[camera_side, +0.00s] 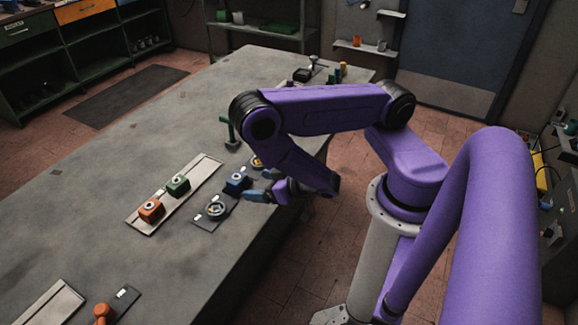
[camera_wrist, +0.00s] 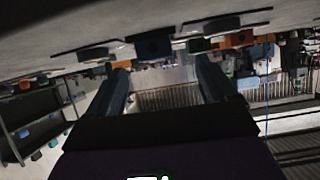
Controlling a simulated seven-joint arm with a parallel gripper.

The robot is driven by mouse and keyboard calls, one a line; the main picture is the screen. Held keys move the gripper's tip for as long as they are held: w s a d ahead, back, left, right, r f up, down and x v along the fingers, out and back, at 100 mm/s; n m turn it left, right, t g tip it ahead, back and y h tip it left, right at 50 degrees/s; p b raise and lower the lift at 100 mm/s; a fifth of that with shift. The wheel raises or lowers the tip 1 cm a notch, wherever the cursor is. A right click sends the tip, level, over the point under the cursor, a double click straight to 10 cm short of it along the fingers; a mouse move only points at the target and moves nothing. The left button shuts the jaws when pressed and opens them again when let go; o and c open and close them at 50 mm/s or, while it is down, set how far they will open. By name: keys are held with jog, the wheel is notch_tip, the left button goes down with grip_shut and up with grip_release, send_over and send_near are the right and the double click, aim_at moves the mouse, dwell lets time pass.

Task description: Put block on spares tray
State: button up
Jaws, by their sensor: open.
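A blue block (camera_side: 237,181) sits on the bench beside a dark plate with a round fixture (camera_side: 216,208). A pale flat tray (camera_side: 198,174), which may be the spares tray, lies to their left with an orange block (camera_side: 151,210) and a green block (camera_side: 178,185) on it. My gripper (camera_side: 254,186) is open, low at the bench's right edge, with its fingers toward the blue block and apart from it. In the wrist view, which is upside down, the blue block (camera_wrist: 153,45) shows beyond and between the open fingertips (camera_wrist: 162,64). The fingers look empty.
A green upright piece (camera_side: 228,130) stands behind the blocks, and a yellow ringed part (camera_side: 257,162) is partly hidden by my arm. Another pale tray (camera_side: 47,306) and an orange-red piece (camera_side: 103,313) lie at the near left. The bench's left side is clear.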

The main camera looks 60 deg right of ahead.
jog(key=a+g, duration=0.1)
jog(key=a, duration=0.1)
jog(key=s+a+g+y, duration=0.1)
jog(key=a+g, duration=0.1)
jog(key=a, duration=0.1)
jog(key=s+a+r+g+y, duration=0.1)
jog(key=a, duration=0.2)
jog(key=shift+s+a+n+g, duration=0.2)
jog(key=shift+a+n+g, duration=0.1)
jog(key=shift+g, duration=0.1)
jog(key=s+a+r+n+g+y, duration=0.2)
jog(key=s+a+r+n+g, duration=0.25)
jog(key=s+r, duration=0.2)
jog(key=s+d+r+n+g+h, duration=0.3)
jog(key=s+d+r+n, duration=0.5)
jog(key=r, duration=0.5)
jog(key=shift+s+d+r+h, duration=0.15)
jog(key=shift+s+d+h, duration=0.2)
jog(key=shift+s, duration=0.2)
jog(key=shift+o, duration=0.4)
